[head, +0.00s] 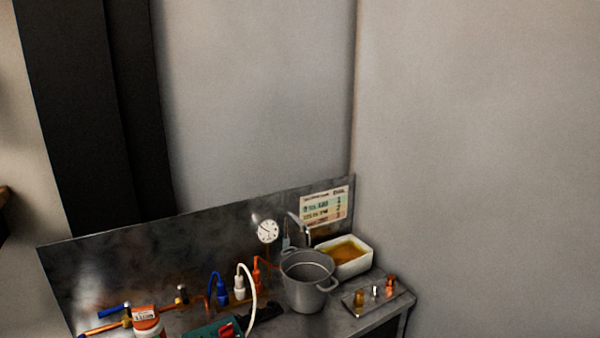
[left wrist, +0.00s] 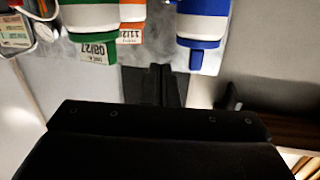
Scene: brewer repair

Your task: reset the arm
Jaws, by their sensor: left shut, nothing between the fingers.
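My left gripper (left wrist: 158,78) shows in the left wrist view, its dark fingers together and empty, pointing toward the top of the picture. The fingers lie below and between the coloured containers and look apart from them, though the depth is hard to tell. Neither of my grippers shows in the head view. My right gripper is in no view.
A steel bench (head: 343,323) holds a grey pot (head: 308,285), a white tray (head: 348,263) of amber liquid, a gauge (head: 267,231), coloured plugs and a small plate of fittings (head: 375,296). The wrist view shows green (left wrist: 90,25), orange (left wrist: 132,12) and blue (left wrist: 203,25) containers.

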